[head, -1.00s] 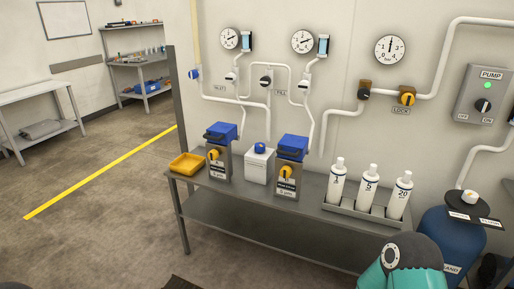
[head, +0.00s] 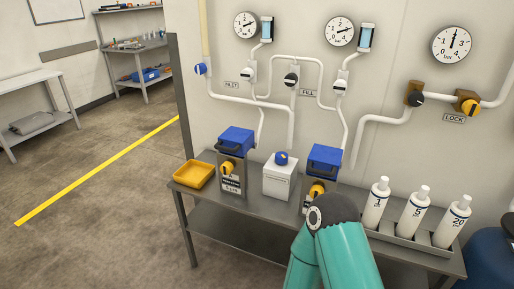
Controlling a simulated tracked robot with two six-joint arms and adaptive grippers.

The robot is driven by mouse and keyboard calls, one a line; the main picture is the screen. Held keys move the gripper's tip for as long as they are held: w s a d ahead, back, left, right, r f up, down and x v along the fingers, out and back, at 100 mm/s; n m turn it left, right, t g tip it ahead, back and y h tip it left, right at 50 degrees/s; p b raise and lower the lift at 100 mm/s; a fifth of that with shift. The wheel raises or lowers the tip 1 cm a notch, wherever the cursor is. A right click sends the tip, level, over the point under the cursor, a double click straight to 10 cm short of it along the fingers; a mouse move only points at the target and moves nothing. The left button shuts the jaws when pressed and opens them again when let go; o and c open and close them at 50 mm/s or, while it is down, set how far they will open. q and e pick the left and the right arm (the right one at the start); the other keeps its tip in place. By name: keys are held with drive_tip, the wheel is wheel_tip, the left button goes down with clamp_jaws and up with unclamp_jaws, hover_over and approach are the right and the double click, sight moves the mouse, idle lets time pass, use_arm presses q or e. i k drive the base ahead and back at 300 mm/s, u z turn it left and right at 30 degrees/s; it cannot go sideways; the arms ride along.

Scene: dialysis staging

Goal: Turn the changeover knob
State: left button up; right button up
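No label in view reads changeover. A small dark-handled knob (head: 291,80) sits on the wall pipes between the two branches, next to the FILL label (head: 307,93). White-bodied valves with dark handles sit on the left branch (head: 249,76) and the right branch (head: 340,87). A blue-handled valve (head: 200,69) is at the far left pipe. Neither gripper shows; only a teal link of my arm is in front of the bench.
A grey bench (head: 236,213) stands below the pipes. It carries a yellow tray (head: 194,176), two blue-topped filter units (head: 237,140) (head: 325,157), a white container (head: 281,181) and three white bottles (head: 415,212). A blue tank (head: 490,258) stands right. Open floor lies left.

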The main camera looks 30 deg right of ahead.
sight(281, 158)
drive_tip(key=z, duration=0.1)
drive_tip(key=i, duration=0.8)
drive_tip(key=z, duration=0.6)
